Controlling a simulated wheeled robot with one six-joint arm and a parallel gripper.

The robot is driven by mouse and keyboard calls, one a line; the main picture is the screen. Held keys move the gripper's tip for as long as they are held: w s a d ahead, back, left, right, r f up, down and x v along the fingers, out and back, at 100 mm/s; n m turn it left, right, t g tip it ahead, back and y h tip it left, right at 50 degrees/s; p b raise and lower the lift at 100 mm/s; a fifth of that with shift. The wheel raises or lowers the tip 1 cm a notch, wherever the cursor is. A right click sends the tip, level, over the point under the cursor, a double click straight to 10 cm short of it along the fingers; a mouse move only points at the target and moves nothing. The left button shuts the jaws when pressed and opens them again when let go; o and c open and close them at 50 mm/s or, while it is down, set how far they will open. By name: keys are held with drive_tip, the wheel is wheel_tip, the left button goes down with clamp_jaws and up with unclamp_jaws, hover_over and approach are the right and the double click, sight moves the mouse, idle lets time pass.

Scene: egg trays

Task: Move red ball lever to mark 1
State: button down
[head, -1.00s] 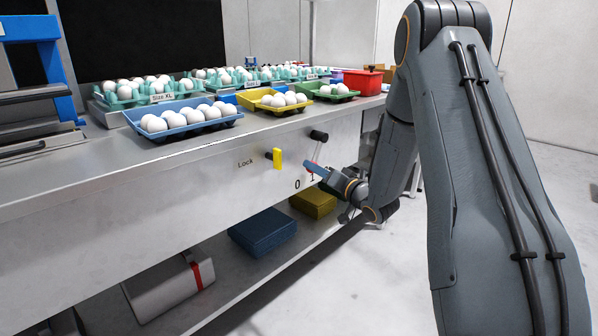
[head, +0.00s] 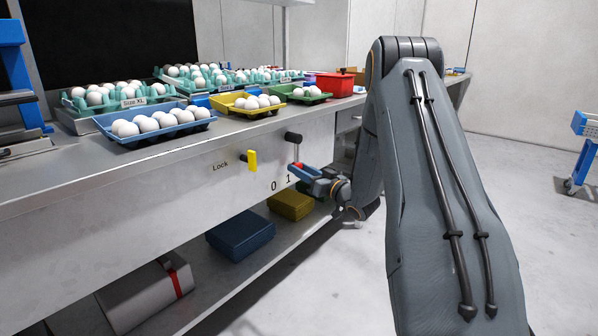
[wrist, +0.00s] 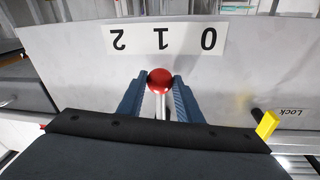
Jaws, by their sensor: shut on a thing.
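The red ball lever hangs from a black pivot (head: 293,137) on the front panel of the bench. Its red ball (wrist: 160,80) sits between the two blue fingers of my gripper (wrist: 160,93), which is shut on it. In the wrist view the ball is in line with mark 1 (wrist: 163,40), with mark 2 (wrist: 120,41) to the left and mark 0 (wrist: 209,40) to the right, all upside down. In the head view my gripper (head: 301,171) covers most of the ball and hides mark 2.
A yellow lock handle (head: 252,161) is on the panel left of the lever. Egg trays, blue (head: 150,137) and yellow (head: 240,110), stand on the bench top above. Blue (head: 240,236) and yellow (head: 290,206) boxes lie on the lower shelf.

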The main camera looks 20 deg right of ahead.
drive_tip(key=shift+d, duration=0.1)
drive_tip(key=c, duration=1.3)
unclamp_jaws()
drive_tip(key=shift+o, duration=0.2)
drive_tip(key=p+v, duration=0.1)
drive_tip(key=v, duration=0.6)
drive_tip(key=shift+s, duration=0.35)
